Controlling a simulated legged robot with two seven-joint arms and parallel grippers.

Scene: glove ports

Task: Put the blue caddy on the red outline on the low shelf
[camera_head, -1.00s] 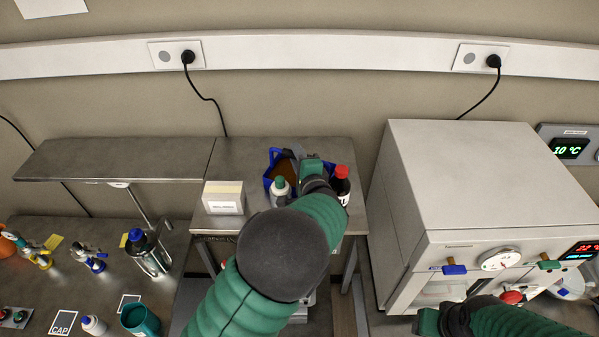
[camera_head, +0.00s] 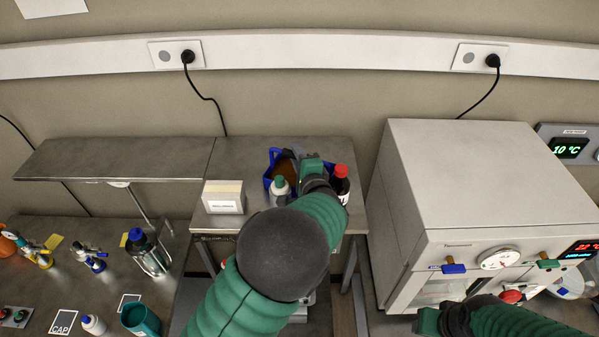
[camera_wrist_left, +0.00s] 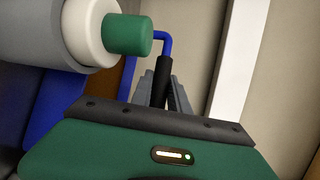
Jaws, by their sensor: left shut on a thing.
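The blue caddy (camera_head: 268,182) stands on the raised grey shelf, largely hidden behind my left arm. It holds a white bottle with a green cap (camera_head: 279,187), a brown item (camera_head: 287,166) and a dark bottle with a red cap (camera_head: 340,184). My left gripper (camera_head: 311,168) is over the caddy. In the left wrist view its fingers (camera_wrist_left: 165,92) are shut on the black grip of the caddy's blue handle (camera_wrist_left: 163,70). My right gripper (camera_head: 428,322) is at the lower right, in front of the oven; its jaws are unclear. No red outline is visible.
A white box (camera_head: 223,197) stands left of the caddy on the same shelf. The large oven (camera_head: 480,190) stands close on the right. Bottles, a teal cup (camera_head: 140,319) and fittings are on the lower left bench. The upper left shelf (camera_head: 115,160) is bare.

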